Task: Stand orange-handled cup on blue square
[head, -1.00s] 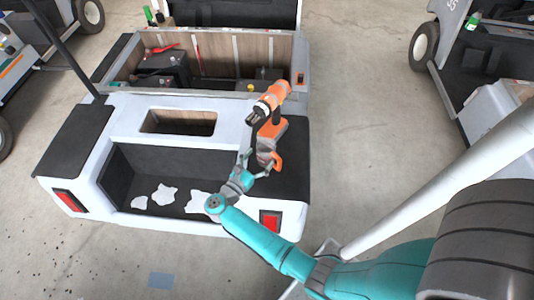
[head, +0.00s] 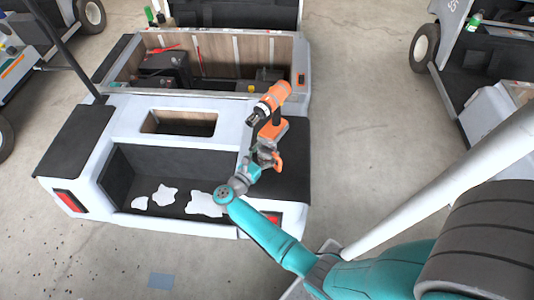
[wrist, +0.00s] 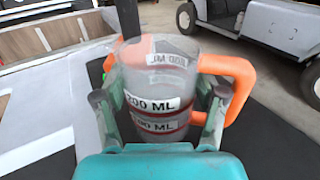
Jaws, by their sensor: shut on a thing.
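The orange-handled cup (wrist: 158,75) is a clear grey measuring cup with "200 ML" labels and red bands. It stands upright between the fingers of my gripper (wrist: 162,112), which is shut on its sides. The orange handle points right in the wrist view. In the head view the cup (head: 264,156) is small and partly covered by my gripper (head: 262,162), over the cart's right black pad. I cannot tell whether its base touches the pad.
An orange drill (head: 271,104) stands just behind the cup on the black pad (head: 293,178). The white cart (head: 130,115) has an open recess with several white scraps (head: 165,195). A pale pole (head: 440,195) crosses at right.

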